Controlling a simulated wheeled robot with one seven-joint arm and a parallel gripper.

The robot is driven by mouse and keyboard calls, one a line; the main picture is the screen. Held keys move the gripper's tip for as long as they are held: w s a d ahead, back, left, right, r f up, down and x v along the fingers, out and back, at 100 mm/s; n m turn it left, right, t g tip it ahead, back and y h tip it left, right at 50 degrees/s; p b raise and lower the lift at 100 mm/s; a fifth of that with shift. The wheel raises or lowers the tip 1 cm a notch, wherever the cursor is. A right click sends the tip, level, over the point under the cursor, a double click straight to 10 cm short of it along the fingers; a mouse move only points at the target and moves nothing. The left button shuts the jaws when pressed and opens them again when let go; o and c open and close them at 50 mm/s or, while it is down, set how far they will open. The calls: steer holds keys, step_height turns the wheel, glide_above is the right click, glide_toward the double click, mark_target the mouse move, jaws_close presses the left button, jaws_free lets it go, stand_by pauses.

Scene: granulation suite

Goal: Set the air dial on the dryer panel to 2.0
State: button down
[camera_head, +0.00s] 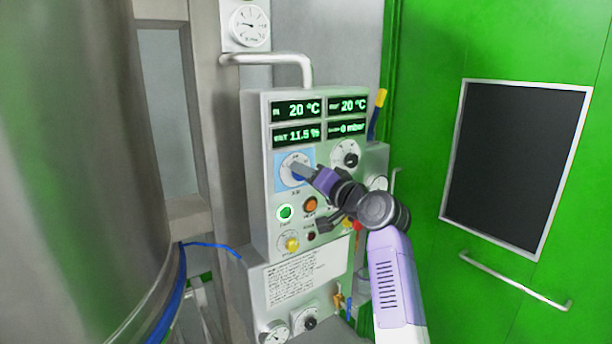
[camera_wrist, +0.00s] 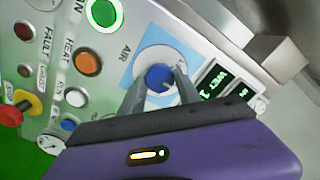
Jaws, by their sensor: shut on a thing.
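The dryer panel (camera_head: 257,171) is a light grey box with green displays at its top. The air dial (camera_head: 291,169) is a white disc on a light blue patch, left of centre below the displays. In the wrist view, the air dial (camera_wrist: 148,62) has a blue knob (camera_wrist: 160,77) at its middle, with "AIR" printed beside it. My gripper (camera_head: 303,172) reaches in from the right, and in the wrist view its two fingers (camera_wrist: 161,88) are shut on the blue knob. The fingers cover part of the scale, and I cannot read the setting.
A steel vessel (camera_head: 75,160) stands left, and a green door (camera_head: 430,60) stands right.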

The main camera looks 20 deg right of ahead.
steer(key=c, duration=0.9)
jaws_free()
steer(key=shift+o, duration=0.2)
steer(key=b+v, duration=0.2)
steer(key=v, duration=0.5)
steer(key=shift+s, duration=0.35)
steer(key=shift+d, duration=0.1)
